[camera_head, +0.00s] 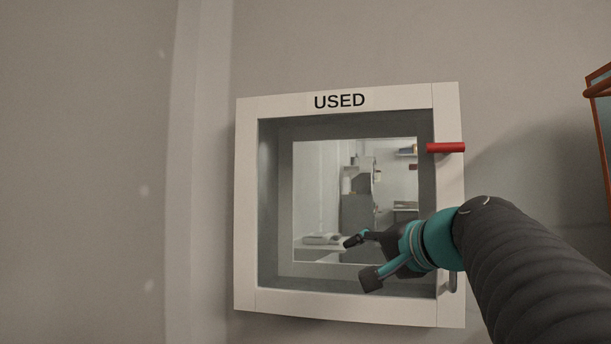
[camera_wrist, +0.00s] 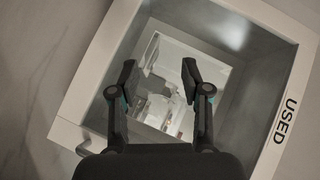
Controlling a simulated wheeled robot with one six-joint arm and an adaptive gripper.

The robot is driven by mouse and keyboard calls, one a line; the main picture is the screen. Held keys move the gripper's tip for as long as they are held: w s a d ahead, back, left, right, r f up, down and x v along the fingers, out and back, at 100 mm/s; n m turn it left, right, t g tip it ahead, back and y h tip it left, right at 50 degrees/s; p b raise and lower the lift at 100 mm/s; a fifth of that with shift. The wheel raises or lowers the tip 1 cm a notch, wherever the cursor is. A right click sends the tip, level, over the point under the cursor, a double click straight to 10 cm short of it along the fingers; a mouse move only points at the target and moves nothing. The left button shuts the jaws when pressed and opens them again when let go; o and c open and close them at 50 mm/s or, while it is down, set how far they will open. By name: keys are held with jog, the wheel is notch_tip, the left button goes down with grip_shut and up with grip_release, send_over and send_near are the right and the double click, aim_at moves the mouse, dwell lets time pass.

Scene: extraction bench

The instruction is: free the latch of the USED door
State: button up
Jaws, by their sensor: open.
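The USED door (camera_head: 246,205) is a white-framed square hatch with a glass pane, and it looks shut. Its label, "USED" (camera_head: 339,101), is on the top rail and also shows in the wrist view (camera_wrist: 285,121). A red latch bar (camera_head: 446,147) lies level across the upper right side of the frame. My gripper (camera_head: 362,260) is open and empty in front of the lower right of the pane, below and left of the red latch. The wrist view shows its two fingers (camera_wrist: 160,80) apart over the pane. The latch is not visible there.
A grey handle (camera_head: 453,281) sits low on the door's right side, partly hidden by my arm. An orange-framed object (camera_head: 600,90) is at the right edge. A bare wall (camera_head: 90,180) lies to the left. Lab furniture shows within the pane.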

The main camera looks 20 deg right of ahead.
jog(key=s+d+r+m+t+h, duration=0.3)
jog(key=d+r+m, duration=0.1)
jog(key=d+r, duration=0.55)
jog(key=m+t+h, duration=0.2)
jog(key=m+h, duration=0.1)
send_near(445, 148)
jog(key=w+p, duration=0.1)
jog(key=w, duration=0.2)
jog(key=w+d+r, duration=0.1)
jog(key=w, duration=0.3)
jog(key=w+p, duration=0.1)
jog(key=w, duration=0.3)
jog(key=shift+d+r+p, duration=0.2)
jog(key=shift+r+p, duration=0.1)
jog(key=shift+p, duration=0.05)
jog(key=shift+c, duration=0.2)
grip_shut()
